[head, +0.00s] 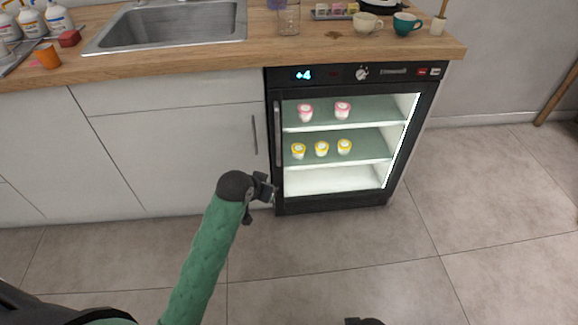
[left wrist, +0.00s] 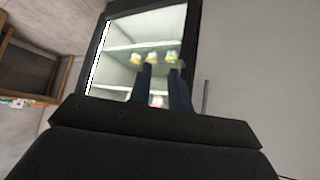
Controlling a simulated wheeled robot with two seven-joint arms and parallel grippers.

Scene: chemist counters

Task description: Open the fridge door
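The fridge (head: 335,195) is a black under-counter unit with a glass door, and the door looks shut. Its dark vertical handle (head: 278,135) runs along the door's left side. My left gripper (head: 268,190) is low in front of the fridge's lower left corner, below the handle's middle. In the left wrist view its two fingers (left wrist: 163,88) stand apart with nothing between them, and the lit fridge (left wrist: 112,45) shows behind them. I cannot tell how far the fingers are from the door. A dark piece at the head view's bottom edge may be my right gripper (head: 365,321).
White and yellow-lidded cups (head: 321,148) and pink-lidded cups (head: 342,109) stand on the fridge shelves. A white cabinet with a vertical handle (head: 254,135) adjoins on the left. The wooden counter (head: 200,60) above holds a sink and mugs. The tiled floor (head: 480,190) is clear.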

